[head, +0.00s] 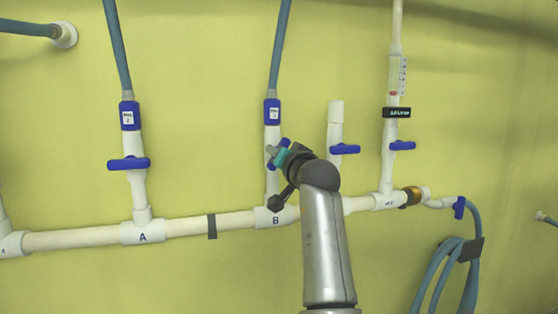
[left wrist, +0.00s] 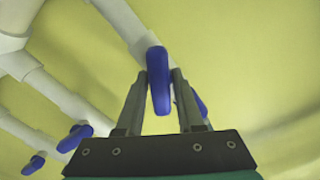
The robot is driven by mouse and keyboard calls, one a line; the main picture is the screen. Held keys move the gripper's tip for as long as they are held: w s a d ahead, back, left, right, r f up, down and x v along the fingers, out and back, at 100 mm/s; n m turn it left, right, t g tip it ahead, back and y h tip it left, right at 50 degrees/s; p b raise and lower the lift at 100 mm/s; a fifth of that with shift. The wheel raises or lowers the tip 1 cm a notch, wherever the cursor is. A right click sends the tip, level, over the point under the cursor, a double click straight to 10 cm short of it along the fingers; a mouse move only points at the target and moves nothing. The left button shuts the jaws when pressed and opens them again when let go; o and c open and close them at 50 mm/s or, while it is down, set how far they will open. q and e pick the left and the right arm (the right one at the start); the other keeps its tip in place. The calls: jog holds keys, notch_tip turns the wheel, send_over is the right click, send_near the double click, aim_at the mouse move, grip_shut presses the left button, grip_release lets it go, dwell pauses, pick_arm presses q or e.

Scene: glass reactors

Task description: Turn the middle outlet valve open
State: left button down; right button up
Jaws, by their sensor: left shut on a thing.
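The blue handle of the middle outlet valve (head: 284,143) is on the white branch pipe above the tee marked B. My left gripper (head: 274,154) is in front of it and hides most of it. What shows of the handle appears slanted relative to the pipe; its exact angle is hard to tell. In the left wrist view the blue handle (left wrist: 159,82) stands between the two fingers of my left gripper (left wrist: 161,95), which is shut on it. My right gripper is in neither view.
A white manifold pipe (head: 90,236) runs along the yellow wall. Blue handles at A (head: 128,163) and on the short capped branch (head: 345,149) lie crosswise. Another blue handle (head: 402,145) is further right. A coiled hose (head: 440,270) hangs at lower right.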

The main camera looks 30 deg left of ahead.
pick_arm(q)
jog(key=n+b, duration=0.1)
jog(key=n, duration=0.4)
jog(key=shift+b, duration=0.4)
jog(key=shift+n, duration=0.3)
jog(key=c, duration=0.7)
grip_release()
